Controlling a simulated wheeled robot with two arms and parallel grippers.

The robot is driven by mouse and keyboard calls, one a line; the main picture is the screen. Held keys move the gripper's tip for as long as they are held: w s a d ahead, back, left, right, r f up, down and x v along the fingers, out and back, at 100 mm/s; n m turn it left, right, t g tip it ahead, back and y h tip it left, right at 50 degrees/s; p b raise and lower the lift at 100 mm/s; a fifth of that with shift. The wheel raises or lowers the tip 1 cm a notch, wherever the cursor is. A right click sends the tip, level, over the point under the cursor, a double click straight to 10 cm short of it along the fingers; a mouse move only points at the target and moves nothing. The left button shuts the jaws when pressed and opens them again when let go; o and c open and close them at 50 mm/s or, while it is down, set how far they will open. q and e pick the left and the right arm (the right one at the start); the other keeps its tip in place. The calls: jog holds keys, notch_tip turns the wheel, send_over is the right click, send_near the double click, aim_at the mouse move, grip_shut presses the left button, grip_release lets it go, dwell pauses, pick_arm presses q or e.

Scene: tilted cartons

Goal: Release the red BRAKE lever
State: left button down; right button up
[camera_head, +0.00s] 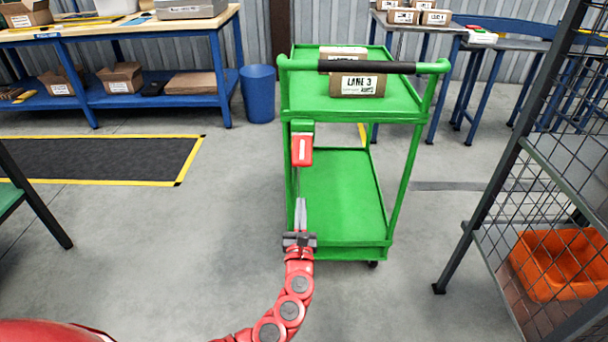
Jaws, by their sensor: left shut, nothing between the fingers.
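The red BRAKE lever (302,149) is on the left front post of the green cart (328,241), below a green bracket and under the upper shelf. It has a pale label on its face; the writing is too small to read. My left gripper (300,204) is shut and empty, pointing up toward the lever. Its tips show a little below the lever in the picture, with a gap between them. It overlaps the cart's left post, and I cannot tell its distance from the post. My right gripper is not in view.
A carton marked LANE 3 (357,85) lies on the cart's upper shelf behind the black handle (366,67). A wire-mesh rack with an orange bin (563,262) stands at right. A blue waste bin (258,94) stands behind left. The floor left of the cart is clear.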

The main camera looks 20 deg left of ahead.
pick_arm(q)
jog(key=b+x, duration=0.3)
jog(key=x, duration=0.7)
jog(key=shift+s+d+r+p, duration=0.15)
jog(key=shift+s+r+p, duration=0.3)
jog(key=shift+r, duration=0.35)
jog(key=shift+s+d+r+p, duration=0.1)
jog(key=shift+s+r+p, duration=0.15)
jog(key=shift+s+r, duration=0.45)
jog(key=shift+w+r, duration=0.2)
jog(key=g+h+p, duration=0.2)
jog(key=g+p, duration=0.6)
jog(key=p, duration=3.7)
send_near(302, 150)
jog(key=w+a, duration=0.1)
jog(key=w, duration=0.2)
jog(key=shift+w+a+r, duration=0.15)
jog(key=shift+w+r, duration=0.15)
jog(key=shift+r, duration=0.15)
jog(key=shift+w+r+t, duration=0.15)
jog(key=shift+t, duration=0.15)
